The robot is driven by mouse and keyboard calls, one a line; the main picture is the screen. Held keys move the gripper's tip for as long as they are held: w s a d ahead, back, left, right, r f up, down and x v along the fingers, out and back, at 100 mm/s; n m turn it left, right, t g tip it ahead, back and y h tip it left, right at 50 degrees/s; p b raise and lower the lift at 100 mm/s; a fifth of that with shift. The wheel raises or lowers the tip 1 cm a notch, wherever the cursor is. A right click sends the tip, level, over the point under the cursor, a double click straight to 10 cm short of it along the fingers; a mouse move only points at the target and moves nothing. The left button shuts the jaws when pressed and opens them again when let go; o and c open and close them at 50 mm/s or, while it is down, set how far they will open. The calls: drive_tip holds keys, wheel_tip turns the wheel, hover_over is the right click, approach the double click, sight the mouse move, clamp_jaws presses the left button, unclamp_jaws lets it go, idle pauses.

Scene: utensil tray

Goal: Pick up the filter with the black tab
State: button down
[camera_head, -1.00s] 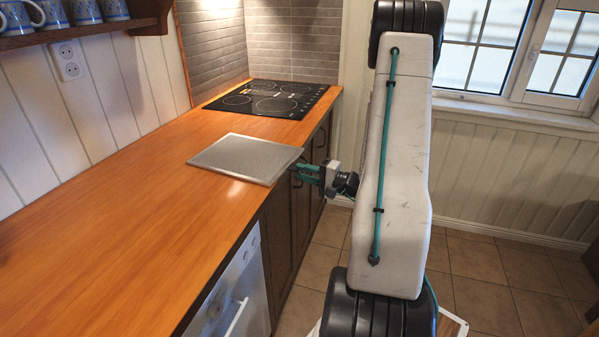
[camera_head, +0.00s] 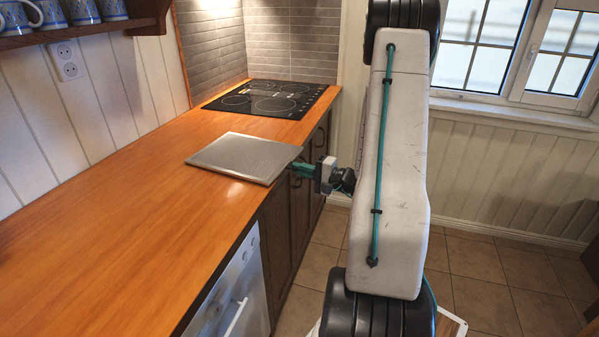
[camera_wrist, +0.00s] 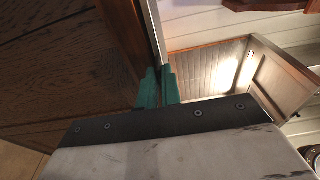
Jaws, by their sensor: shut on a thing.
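A flat grey metal filter (camera_head: 243,157) lies on or just above the orange wooden counter, its right corner reaching past the front edge. I cannot tell whether it touches the counter. No black tab shows on it; the gripped edge is partly hidden. My gripper (camera_head: 298,167) comes from the right, its green fingers shut on the filter's right edge. In the wrist view the fingers (camera_wrist: 160,86) close on the filter, which shows nearly edge-on as a thin pale strip (camera_wrist: 155,30).
The counter (camera_head: 110,225) is clear in front of the filter. A black cooktop (camera_head: 268,99) is set in behind it. Dark cabinets (camera_head: 300,205) and a dishwasher (camera_head: 233,288) stand below. A shelf with blue mugs (camera_head: 85,25) hangs upper left.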

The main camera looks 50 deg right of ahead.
drive_tip(key=shift+r, duration=0.8)
